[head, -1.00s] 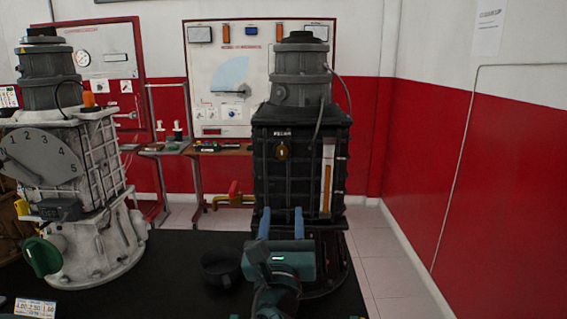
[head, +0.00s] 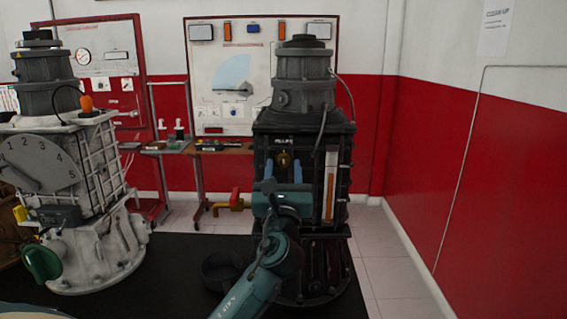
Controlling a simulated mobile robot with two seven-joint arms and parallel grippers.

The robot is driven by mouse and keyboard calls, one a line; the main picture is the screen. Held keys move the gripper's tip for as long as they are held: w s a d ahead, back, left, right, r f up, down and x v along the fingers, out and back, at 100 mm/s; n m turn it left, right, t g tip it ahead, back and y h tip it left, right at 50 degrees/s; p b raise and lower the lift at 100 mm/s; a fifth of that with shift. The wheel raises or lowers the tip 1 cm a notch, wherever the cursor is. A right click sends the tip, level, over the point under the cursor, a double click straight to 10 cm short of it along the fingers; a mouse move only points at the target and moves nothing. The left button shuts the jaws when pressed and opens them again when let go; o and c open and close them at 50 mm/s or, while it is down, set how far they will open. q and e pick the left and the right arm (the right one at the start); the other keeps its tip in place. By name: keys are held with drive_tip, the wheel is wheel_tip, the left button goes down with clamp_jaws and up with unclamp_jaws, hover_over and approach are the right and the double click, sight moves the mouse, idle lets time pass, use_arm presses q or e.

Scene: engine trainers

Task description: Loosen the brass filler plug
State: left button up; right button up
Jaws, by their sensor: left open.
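The brass filler plug (head: 284,159) is a small round brass piece on the front of the dark engine trainer (head: 311,151), just below its white lettering. My left gripper (head: 283,169) is open, with two blue fingers pointing up and away toward the trainer's front. In the head view the plug shows between the fingertips, near their upper ends. I cannot tell how much depth lies between the fingers and the plug. The teal wrist covers the trainer's front below the plug. My right gripper is not in view.
A black round pan (head: 221,266) sits on the dark table top (head: 180,268), left of my arm. A white trainer (head: 100,230) with a numbered dial stands at the left. A sight tube with an orange column (head: 330,190) is right of my fingers.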

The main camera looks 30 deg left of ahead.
use_arm(q)
drive_tip(key=shift+w+a+r, duration=0.25)
drive_tip(key=shift+w+a, duration=0.1)
drive_tip(key=shift+w, duration=0.15)
drive_tip(key=shift+c, duration=0.5)
clamp_jaws()
